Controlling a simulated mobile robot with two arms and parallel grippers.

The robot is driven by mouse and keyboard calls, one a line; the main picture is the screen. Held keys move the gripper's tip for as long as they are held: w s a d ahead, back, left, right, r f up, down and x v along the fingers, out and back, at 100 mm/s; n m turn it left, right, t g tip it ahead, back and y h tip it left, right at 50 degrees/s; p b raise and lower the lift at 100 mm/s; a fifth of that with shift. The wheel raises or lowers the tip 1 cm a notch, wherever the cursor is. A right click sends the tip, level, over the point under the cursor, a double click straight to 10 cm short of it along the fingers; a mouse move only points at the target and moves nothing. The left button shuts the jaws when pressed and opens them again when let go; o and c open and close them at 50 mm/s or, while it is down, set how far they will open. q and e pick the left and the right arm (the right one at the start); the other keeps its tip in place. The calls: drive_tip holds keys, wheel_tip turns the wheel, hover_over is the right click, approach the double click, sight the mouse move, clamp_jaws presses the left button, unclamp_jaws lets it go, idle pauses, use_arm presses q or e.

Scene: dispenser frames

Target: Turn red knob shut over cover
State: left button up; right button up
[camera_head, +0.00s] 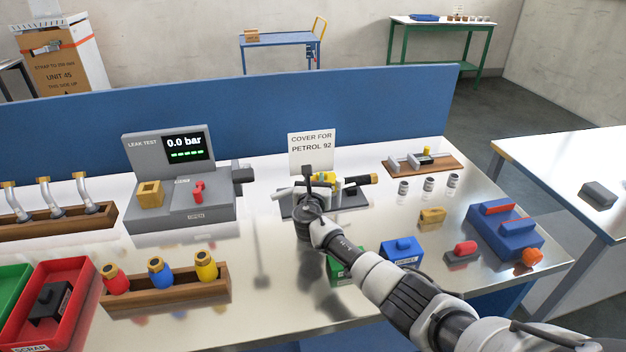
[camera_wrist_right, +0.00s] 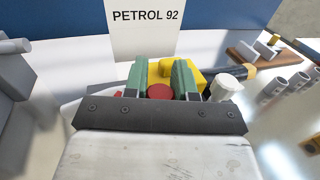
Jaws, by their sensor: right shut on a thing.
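My right gripper (camera_head: 311,193) is at the fixture in front of the "COVER FOR PETROL 92" sign (camera_head: 311,147). In the right wrist view its green fingers (camera_wrist_right: 159,80) stand on either side of a round red knob (camera_wrist_right: 160,91) and are shut on it. A yellow cover (camera_head: 329,180) lies right behind the knob; it also shows in the wrist view (camera_wrist_right: 202,77), partly hidden by the fingers. A dark bar with a brown end (camera_head: 362,179) runs right from the cover. My gripper hides the knob in the head view. My left gripper is out of view.
A grey leak tester (camera_head: 160,222) reading 0.0 bar stands left, with a red lever. Blue and green blocks and small cylinders lie right.

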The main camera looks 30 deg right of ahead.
drive_tip(key=m+g+h, duration=0.1)
drive_tip(key=m+h+b, duration=0.1)
drive_tip(key=shift+f+g+h, duration=0.25)
drive_tip(key=shift+g+h, duration=0.05)
drive_tip(key=shift+g, duration=0.1)
drive_tip(key=m+g+h+b, duration=0.2)
drive_tip(key=g+b, duration=0.1)
drive_tip(key=b, duration=0.1)
drive_tip(key=m+g+h+b, duration=0.2)
drive_tip(key=g+b, duration=0.1)
drive_tip(key=b, duration=0.1)
drive_tip(key=s+m+g+h+b, duration=0.1)
drive_tip(key=m+g+b, duration=0.2)
drive_tip(key=b, duration=0.1)
drive_tip(key=shift+d+g+h+b, duration=0.3)
drive_tip(key=shift+d+h+b, duration=0.05)
drive_tip(key=shift+h, duration=0.05)
drive_tip(key=shift+s+r+m+g+b, duration=0.15)
drive_tip(key=shift+m+g+b, duration=0.4)
drive_tip(key=shift+b, duration=0.5)
drive_tip(key=o, duration=0.7)
drive_tip(key=shift+d, duration=0.1)
drive_tip(key=shift+c, duration=0.2)
drive_tip(key=shift+r, duration=0.1)
